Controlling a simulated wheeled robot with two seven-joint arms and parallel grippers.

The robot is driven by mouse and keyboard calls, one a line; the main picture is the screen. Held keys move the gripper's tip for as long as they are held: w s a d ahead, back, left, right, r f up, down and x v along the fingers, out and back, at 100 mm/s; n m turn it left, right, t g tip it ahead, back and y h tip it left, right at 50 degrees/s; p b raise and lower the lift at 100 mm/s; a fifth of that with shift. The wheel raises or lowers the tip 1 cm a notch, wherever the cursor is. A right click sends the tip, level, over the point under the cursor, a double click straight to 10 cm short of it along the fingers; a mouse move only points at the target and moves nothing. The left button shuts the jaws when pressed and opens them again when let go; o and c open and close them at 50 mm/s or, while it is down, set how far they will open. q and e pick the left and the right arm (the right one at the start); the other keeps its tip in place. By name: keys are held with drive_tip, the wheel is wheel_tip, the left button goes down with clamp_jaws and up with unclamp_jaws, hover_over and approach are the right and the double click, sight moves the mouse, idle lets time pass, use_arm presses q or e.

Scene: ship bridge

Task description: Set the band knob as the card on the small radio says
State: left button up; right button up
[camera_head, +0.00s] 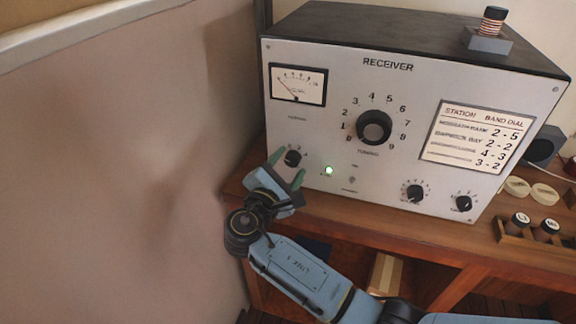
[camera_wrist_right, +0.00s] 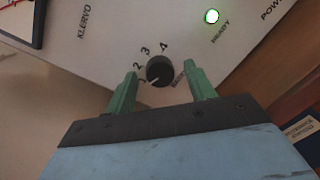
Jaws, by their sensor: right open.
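The band knob (camera_head: 292,158) is a small black knob at the lower left of the grey receiver's face. In the right wrist view the knob (camera_wrist_right: 160,71) has numbers 2, 3 and 4 around its top; its white mark points down-left, toward what looks like 1. My right gripper (camera_head: 286,167) is open, its green fingertips (camera_wrist_right: 160,69) on either side of the knob, with gaps showing. A card (camera_head: 478,137) headed station, band, dial is on the receiver's face, its names blurred. No card shows on a small radio; a dark box (camera_head: 543,148) is partly hidden. My left gripper is out of view.
The receiver (camera_head: 330,120) stands on a wooden desk (camera_head: 400,232), against a wall on the left. Its face also has a large tuning knob (camera_head: 373,127), a lit green lamp (camera_head: 329,170) and two lower-right knobs.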

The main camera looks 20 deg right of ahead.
drive_tip(key=c, duration=1)
drive_tip(key=shift+o, duration=0.2)
drive_tip(key=shift+m, duration=0.3)
drive_tip(key=m+b, duration=0.1)
drive_tip(key=m, duration=0.2)
drive_tip(key=shift+b, duration=0.35)
drive_tip(key=shift+d+m+g+y+b, duration=0.1)
drive_tip(key=shift+m+g+y+b, duration=0.3)
drive_tip(key=shift+m+b, duration=1.35)
drive_tip(key=shift+m+p, duration=0.65)
drive_tip(key=shift+m, duration=0.1)
drive_tip(key=o, duration=1)
drive_tip(key=shift+c, duration=0.2)
